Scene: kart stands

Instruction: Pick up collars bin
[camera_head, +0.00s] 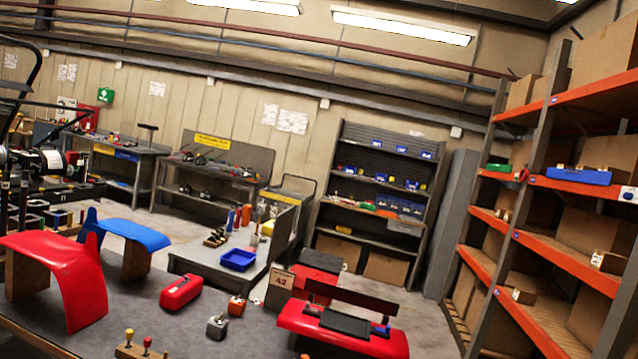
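I cannot tell which bin is the collars bin; no readable label shows. An open blue bin (238,259) stands on a grey workbench (205,262) in the middle. A blue bin (578,175) sits on an orange shelf at the right, with a small green bin (497,168) to its left. Several small blue bins stand on a dark rack (340,160) at the back wall. My gripper does not show in the view.
A near table holds a red curved panel (75,275), a blue curved panel (135,232), a red case (181,291) and a red panel (345,332). The tall orange shelving (560,260) with cardboard boxes fills the right side. Some bare floor shows before the back rack.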

